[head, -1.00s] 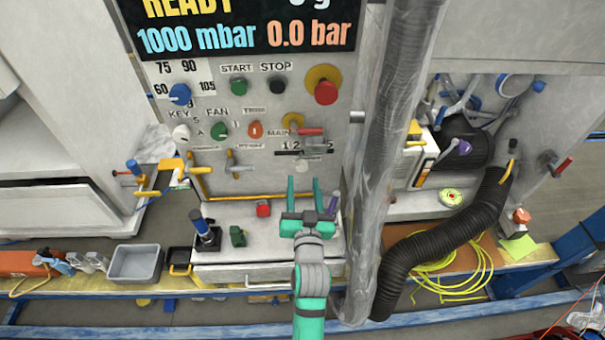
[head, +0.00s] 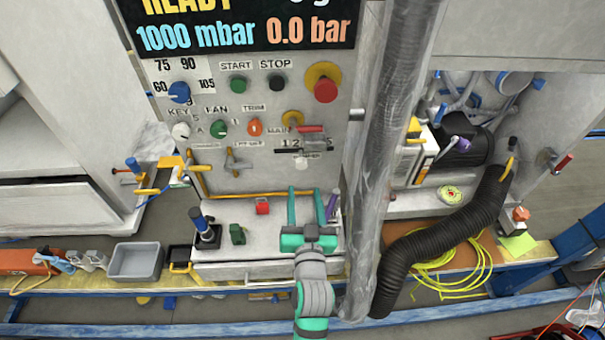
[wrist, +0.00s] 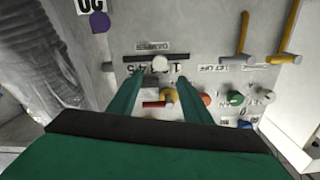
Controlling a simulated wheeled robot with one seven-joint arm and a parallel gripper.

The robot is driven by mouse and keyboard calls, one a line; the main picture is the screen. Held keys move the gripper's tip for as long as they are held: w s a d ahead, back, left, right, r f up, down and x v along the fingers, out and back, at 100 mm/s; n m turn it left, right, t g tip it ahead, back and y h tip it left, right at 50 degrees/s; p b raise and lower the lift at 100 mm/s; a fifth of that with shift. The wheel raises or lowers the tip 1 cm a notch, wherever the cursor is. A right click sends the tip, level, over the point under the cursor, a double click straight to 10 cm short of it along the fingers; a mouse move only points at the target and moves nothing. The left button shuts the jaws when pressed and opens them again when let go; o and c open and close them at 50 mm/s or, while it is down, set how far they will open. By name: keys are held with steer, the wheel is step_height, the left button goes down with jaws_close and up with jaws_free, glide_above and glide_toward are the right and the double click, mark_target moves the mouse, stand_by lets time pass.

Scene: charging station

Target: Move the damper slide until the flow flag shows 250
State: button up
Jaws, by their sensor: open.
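The damper slide is a dark horizontal slot (head: 303,151) low on the grey control panel, with a small label below it and part of a number scale above it. In the wrist view the picture is upside down; the slot (wrist: 155,57) shows there with a pale round knob (wrist: 160,64) on it. My gripper (head: 306,190) is open and empty, below the slot in the head view. In the wrist view its green fingers (wrist: 160,82) point at the panel, with the knob between and beyond the tips. I cannot identify a flow flag showing a readable value.
A red-handled MAIN lever (head: 309,129) sits just above the slot. A yellow-handled valve (head: 237,163) is to its left. A plastic-wrapped grey duct (head: 372,190) stands close on the right. A small red block (head: 262,206) lies on the ledge below.

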mark_target(302, 166)
steer(key=w, duration=0.7)
steer(key=w+a, duration=0.1)
steer(key=w, duration=0.2)
steer(key=shift+w, duration=0.2)
jaws_close()
steer(key=shift+d, duration=0.15)
